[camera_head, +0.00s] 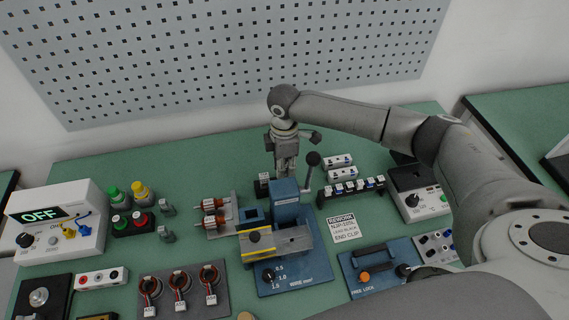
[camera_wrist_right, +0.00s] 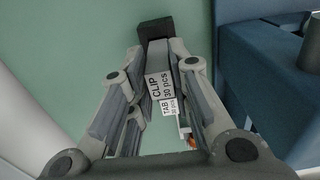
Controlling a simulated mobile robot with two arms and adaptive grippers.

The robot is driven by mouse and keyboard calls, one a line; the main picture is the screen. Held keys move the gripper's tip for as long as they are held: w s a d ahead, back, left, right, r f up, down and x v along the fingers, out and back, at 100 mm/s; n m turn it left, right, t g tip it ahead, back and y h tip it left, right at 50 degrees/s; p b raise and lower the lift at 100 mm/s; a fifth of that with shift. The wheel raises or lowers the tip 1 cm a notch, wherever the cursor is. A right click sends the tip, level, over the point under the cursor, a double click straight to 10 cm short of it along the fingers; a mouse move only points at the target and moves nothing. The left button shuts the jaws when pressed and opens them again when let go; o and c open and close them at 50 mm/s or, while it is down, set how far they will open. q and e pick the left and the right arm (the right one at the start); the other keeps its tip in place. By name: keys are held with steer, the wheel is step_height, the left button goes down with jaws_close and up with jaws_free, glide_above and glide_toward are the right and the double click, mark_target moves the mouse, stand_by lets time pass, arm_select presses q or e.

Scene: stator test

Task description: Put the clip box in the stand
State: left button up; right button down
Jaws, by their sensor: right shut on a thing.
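My right gripper (camera_head: 287,168) points down behind the blue press (camera_head: 286,196). In the right wrist view its fingers (camera_wrist_right: 158,100) are shut on a narrow grey box with a white label reading CLIP, TAB and 30 pcs, the clip box (camera_wrist_right: 160,85). A black block (camera_wrist_right: 155,30) shows at the far end of the box; I cannot tell whether it is part of the box or the stand. In the head view the box is mostly hidden by the gripper and press. My left gripper is not in view.
The press has a lever with a black knob (camera_head: 313,159) close to my right gripper. A black rack (camera_head: 351,191) and a white REWORK sign (camera_head: 341,228) are to its right. Stators (camera_head: 214,213) lie to its left. The green bench (camera_head: 228,172) is clear behind the stators.

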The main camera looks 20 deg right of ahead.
steer(key=shift+f, duration=0.5)
stand_by(0.6)
steer(key=shift+f, duration=0.45)
steer(key=shift+f, duration=0.15)
steer(key=shift+f, duration=0.45)
steer(key=c, duration=1.3)
jaws_free()
steer(key=shift+o, duration=0.2)
step_height(320, 180, up, 12)
steer(key=shift+r+p, duration=0.1)
steer(key=shift+p, duration=0.2)
